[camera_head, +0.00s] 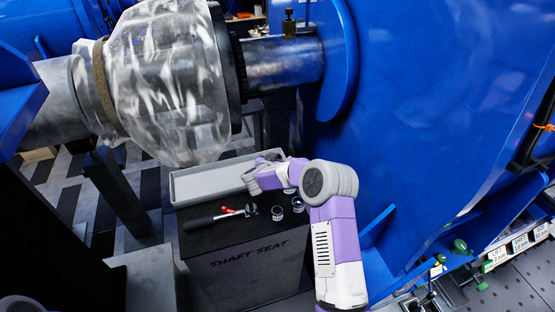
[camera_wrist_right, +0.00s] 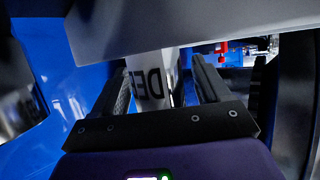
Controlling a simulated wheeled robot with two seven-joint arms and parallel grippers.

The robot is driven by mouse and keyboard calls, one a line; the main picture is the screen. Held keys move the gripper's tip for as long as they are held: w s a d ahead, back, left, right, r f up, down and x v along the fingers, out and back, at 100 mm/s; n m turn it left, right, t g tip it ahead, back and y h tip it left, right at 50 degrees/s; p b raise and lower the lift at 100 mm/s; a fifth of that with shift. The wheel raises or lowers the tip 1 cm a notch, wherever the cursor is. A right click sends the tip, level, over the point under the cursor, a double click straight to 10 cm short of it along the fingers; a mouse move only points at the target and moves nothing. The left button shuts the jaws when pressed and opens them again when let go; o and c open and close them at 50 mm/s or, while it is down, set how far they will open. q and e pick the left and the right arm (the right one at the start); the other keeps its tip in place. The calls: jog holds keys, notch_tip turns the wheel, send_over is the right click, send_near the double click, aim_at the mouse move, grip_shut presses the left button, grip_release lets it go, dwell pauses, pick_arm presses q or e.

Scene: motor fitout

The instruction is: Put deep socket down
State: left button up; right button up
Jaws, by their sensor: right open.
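My right gripper (camera_head: 254,180) is over the right end of the grey tray on the black box. In the wrist view its two dark fingers (camera_wrist_right: 161,68) stand apart. A pale surface with the black letters "DEE" (camera_wrist_right: 152,86) shows between them, partly hidden. I cannot tell whether this is the deep socket itself or a label behind the fingers. Two short metallic sockets stand on the box top, one on the left (camera_head: 278,213) and one on the right (camera_head: 298,204); neither is marked legibly. My left gripper is not in view.
The grey tray (camera_head: 205,183) lies along the back of the box (camera_head: 240,268), lettered "SHAFT SEAT". A ratchet-like tool (camera_head: 208,220) with a red part lies in front of it. A clear-covered shaft coupling (camera_head: 170,75) hangs above. A blue housing (camera_head: 430,120) rises at right.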

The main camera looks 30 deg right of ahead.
jog(key=shift+r, duration=0.1)
jog(key=shift+a+r, duration=0.1)
jog(key=shift+r, duration=0.1)
jog(key=p+v, duration=0.4)
jog(key=v, duration=0.7)
jog(key=shift+s+a, duration=0.25)
jog(key=shift+s, duration=0.05)
jog(key=shift+r, duration=0.1)
